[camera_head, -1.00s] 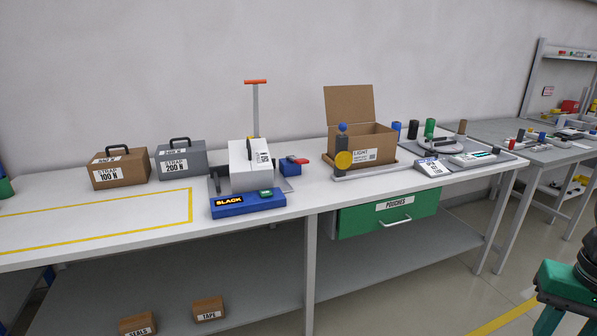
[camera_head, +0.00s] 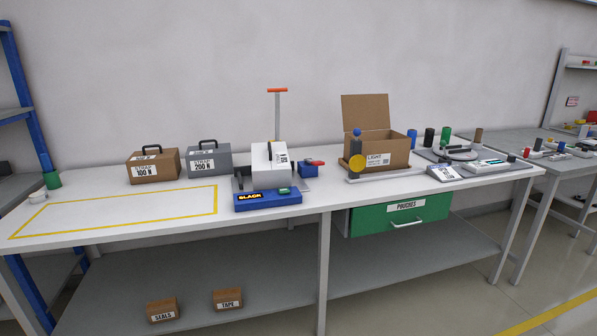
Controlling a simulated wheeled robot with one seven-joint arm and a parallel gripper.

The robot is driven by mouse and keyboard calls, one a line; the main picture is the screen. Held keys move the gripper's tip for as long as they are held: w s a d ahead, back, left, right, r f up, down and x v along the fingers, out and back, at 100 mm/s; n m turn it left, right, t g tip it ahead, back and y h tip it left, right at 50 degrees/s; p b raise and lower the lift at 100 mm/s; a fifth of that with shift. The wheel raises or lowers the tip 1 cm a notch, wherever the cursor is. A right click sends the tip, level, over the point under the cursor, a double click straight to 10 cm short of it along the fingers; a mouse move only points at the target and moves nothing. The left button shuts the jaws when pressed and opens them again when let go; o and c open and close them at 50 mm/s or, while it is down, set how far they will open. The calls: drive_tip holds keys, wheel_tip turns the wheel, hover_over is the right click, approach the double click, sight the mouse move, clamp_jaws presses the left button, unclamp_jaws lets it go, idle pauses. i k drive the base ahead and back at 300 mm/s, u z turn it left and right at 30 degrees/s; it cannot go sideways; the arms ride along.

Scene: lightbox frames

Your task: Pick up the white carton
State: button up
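A white carton (camera_head: 268,172) stands on the long bench, seated in a grey fixture behind a blue unit (camera_head: 267,200) marked SLACK. A label with dark print shows on its upper right face. A dark piece lies against its upper edge. A tall post with an orange-red crossbar (camera_head: 277,90) rises behind it. The carton's lower back and its underside are hidden. My gripper is not in view.
On the bench (camera_head: 110,217), two handled cases, brown (camera_head: 153,166) and grey (camera_head: 209,160), stand left of the carton. A blue-and-red block (camera_head: 310,168) and an open brown box (camera_head: 385,150) stand right. The yellow-outlined area at left is empty.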

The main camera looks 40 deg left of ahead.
sight(271, 168)
drive_tip(key=z, duration=0.2)
drive_tip(key=i, duration=1.9)
drive_tip(key=u, duration=1.3)
drive_tip(key=i, duration=0.7)
drive_tip(key=u, duration=0.45)
